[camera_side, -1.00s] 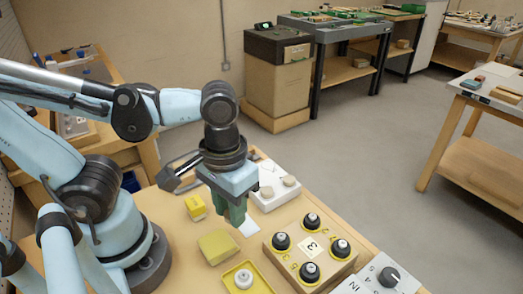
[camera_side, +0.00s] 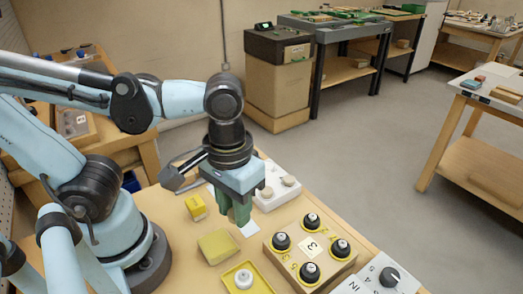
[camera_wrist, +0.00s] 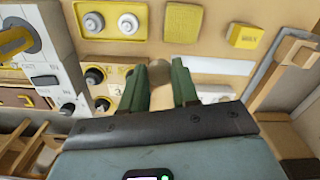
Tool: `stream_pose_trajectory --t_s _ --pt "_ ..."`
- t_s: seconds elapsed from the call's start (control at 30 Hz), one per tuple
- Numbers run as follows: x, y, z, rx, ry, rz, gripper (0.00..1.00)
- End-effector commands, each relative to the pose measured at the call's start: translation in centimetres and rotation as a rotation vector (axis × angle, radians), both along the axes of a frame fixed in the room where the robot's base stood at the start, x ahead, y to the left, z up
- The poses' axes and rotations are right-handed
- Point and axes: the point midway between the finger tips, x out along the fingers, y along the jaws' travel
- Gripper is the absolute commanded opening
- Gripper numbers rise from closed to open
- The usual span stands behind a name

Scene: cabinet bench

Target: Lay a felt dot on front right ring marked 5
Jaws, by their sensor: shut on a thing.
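My gripper (camera_side: 237,214) is above the bench, left of a wooden block (camera_side: 325,262) carrying several black posts with yellow rings. In the wrist view my gripper (camera_wrist: 161,90) has its green fingers apart, with a rounded beige piece (camera_wrist: 160,70), seemingly a felt dot, between them. In the side view the fingers hide it. The block has a white label marked 3 in its middle. A yellow mark that looks like a 5 is near the front posts, by the front ring (camera_side: 309,273); the small figures are hard to read. A white block (camera_side: 264,201) bears beige dots (camera_side: 290,181) behind my gripper.
A yellow tray (camera_side: 262,286) with a white-topped post stands in front. A flat yellow block (camera_side: 217,246) and a small yellow box (camera_side: 195,206) are to the left. A white card (camera_side: 250,229) lies by my fingers. A panel with a black knob (camera_side: 388,277) is at front right.

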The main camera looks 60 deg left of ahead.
Motion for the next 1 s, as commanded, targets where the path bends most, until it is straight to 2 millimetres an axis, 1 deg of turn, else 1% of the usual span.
stream_pose_trajectory --t_s 0.17,0.27,0.4,0.47,0.6,0.7,0.8,0.9,1.0 --pt "3.8 1.2 0.7 0.0 -0.001 0.095 0.1" --pt "6.4 2.5 0.9 0.0 -0.001 0.156 0.1" --pt "10.0 4.8 0.8 0.0 -0.001 0.24 0.1" --pt "11.5 5.9 0.7 0.0 -0.001 0.276 0.1" --pt "14.6 9.1 0.0 0.0 -0.001 0.359 0.1" --pt "16.4 11.4 -0.7 0.0 -0.001 0.409 0.1" --pt "17.7 13.4 -1.3 0.0 -0.001 0.45 0.1" --pt "18.5 14.9 -1.8 0.0 -0.001 0.477 0.1" --pt "18.9 15.7 -2.1 0.0 -0.001 0.492 0.1"
